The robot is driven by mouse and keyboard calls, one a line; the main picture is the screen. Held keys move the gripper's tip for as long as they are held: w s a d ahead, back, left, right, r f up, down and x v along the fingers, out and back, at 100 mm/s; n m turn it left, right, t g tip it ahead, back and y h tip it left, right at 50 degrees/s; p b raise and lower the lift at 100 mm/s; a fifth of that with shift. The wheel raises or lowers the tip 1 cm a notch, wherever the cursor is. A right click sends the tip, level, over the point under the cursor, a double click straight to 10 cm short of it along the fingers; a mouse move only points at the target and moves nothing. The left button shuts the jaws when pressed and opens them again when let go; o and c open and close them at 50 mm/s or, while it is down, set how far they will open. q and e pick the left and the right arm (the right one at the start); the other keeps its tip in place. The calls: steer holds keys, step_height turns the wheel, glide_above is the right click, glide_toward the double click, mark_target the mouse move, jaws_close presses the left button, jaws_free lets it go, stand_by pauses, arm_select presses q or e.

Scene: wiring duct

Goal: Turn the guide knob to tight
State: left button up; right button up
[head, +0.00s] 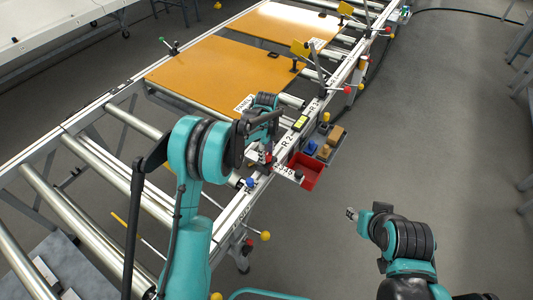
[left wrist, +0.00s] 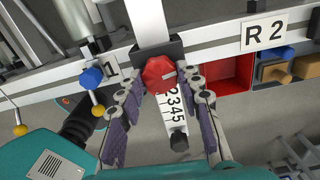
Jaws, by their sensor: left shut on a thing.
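The red guide knob (left wrist: 160,73) sits on a black block at the rail, with a pale pointer mark toward the right of the picture. Below it runs a white scale strip (left wrist: 171,112) with black numbers and a black end piece. My left gripper (left wrist: 165,85) is shut on the knob, one dark padded finger on each side. In the head view my left gripper (head: 264,152) is at the rail's near side, and my own arm hides most of the knob. My right gripper (head: 352,214) is held over the floor at the right, away from the rail; its jaws are too small to judge.
A red bin (head: 309,178) hangs beside the scale strip, with blue and tan blocks (head: 333,137) in a tray beyond it. A blue knob (left wrist: 92,77) and yellow ball handle (left wrist: 98,110) stand left of the guide. Orange panels (head: 215,75) lie on the rollers.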

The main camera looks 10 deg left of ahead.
mark_target(267, 155)
arm_select(q)
steer(key=o, duration=1.2)
steer(key=shift+c, duration=0.2)
step_height(267, 155, up, 12)
